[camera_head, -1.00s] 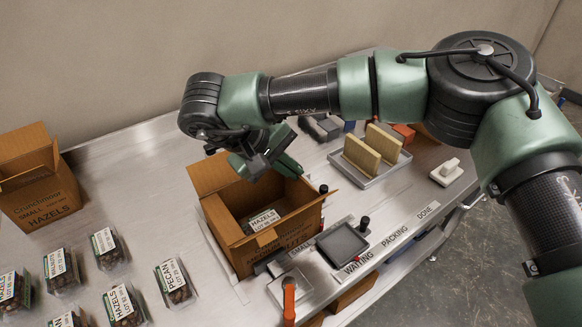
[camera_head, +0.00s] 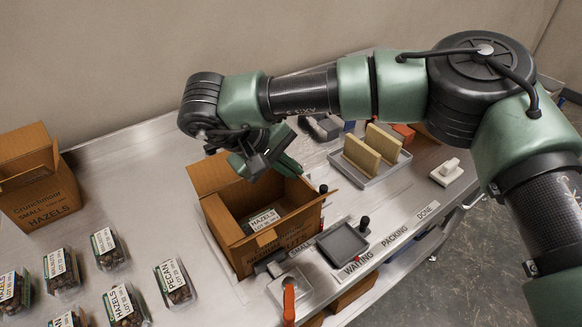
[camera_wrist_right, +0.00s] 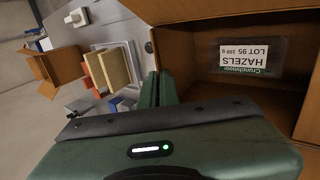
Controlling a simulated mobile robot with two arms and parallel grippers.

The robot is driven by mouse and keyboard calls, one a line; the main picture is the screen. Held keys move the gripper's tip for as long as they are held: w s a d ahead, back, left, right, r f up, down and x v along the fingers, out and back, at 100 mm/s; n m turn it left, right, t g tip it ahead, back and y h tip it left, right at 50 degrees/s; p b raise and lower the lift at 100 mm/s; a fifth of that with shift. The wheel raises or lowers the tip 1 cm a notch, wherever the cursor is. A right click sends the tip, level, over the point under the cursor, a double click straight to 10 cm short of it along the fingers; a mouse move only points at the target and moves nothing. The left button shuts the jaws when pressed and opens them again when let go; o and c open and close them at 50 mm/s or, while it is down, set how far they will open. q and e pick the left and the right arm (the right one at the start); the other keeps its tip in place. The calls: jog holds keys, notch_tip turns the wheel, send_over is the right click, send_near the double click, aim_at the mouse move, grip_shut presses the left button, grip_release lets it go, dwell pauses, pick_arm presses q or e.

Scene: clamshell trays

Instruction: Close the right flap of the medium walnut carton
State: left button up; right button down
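An open brown carton (camera_head: 236,244) stands in the middle of the table. My right gripper (camera_head: 268,160) is over the carton's back edge. In the right wrist view its fingers (camera_wrist_right: 162,86) look together, beside the carton wall (camera_wrist_right: 178,50). My left gripper is out of view.
A small hazels carton (camera_head: 40,200) stands at the far left. Several nut clamshells (camera_head: 175,283) lie at the front left. A grey tray with two tan blocks (camera_head: 370,178), a black square plate (camera_head: 342,245) and a white block (camera_head: 446,172) are to the right.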

jog(key=shift+a, duration=0.1)
dwell(0.4)
jog(key=t+h+b, duration=0.1)
jog(key=f+t+h, duration=0.1)
jog(key=h, duration=0.1)
jog(key=a+t+h+b, duration=0.1)
jog(key=shift+s+a+f+h+b, duration=0.1)
jog(key=shift+s+f+h+b, duration=0.2)
jog(key=shift+s+f+b, duration=0.1)
jog(key=c, duration=1.6)
grip_release()
jog(key=shift+c, duration=0.2)
notch_tip(320, 180, up, 20)
jog(key=shift+p, duration=0.35)
